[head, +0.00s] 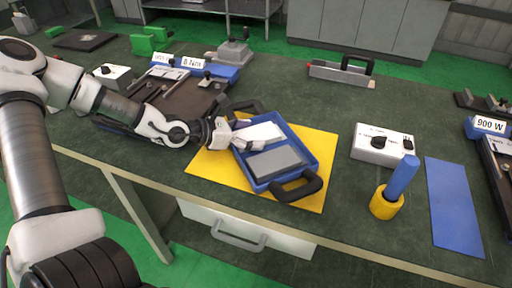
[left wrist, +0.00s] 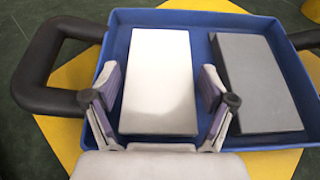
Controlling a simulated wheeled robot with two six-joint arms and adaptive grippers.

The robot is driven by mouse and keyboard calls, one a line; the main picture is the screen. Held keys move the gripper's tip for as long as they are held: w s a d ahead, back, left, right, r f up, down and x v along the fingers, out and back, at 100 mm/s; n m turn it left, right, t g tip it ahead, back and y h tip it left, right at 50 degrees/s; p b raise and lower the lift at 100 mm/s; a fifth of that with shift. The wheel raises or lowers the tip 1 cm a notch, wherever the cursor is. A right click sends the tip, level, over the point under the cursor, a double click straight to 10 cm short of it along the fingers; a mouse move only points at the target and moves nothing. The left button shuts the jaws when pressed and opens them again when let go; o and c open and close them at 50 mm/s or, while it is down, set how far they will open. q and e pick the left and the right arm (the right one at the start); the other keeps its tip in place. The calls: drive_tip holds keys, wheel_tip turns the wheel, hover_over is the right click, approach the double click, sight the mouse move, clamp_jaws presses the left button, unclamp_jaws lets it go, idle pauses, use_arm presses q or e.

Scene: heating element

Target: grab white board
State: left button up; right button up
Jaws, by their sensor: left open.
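The white board (left wrist: 160,80) lies flat in the left part of a blue tray (left wrist: 118,22) with black handles. In the head view the white board (head: 262,134) is partly covered by my left gripper (head: 236,130). In the left wrist view my left gripper (left wrist: 160,92) is open, with one finger at each long side of the white board's near half. I cannot tell whether the fingers touch it. A grey board (left wrist: 258,75) lies beside it in the tray, and also shows in the head view (head: 275,162). My right gripper is not in view.
The tray sits on a yellow mat (head: 310,200) on the dark green table. To its right are a white control box (head: 383,146), a blue cylinder in a yellow holder (head: 386,204) and a blue mat (head: 454,205). Dark equipment lies under my left arm.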

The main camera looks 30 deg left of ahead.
use_arm(q)
drive_tip(key=shift+w+d+f, duration=0.1)
drive_tip(key=shift+w+f, duration=0.05)
drive_tip(key=shift+w, duration=0.15)
drive_tip(key=shift+s, duration=0.1)
drive_tip(key=c, duration=0.9)
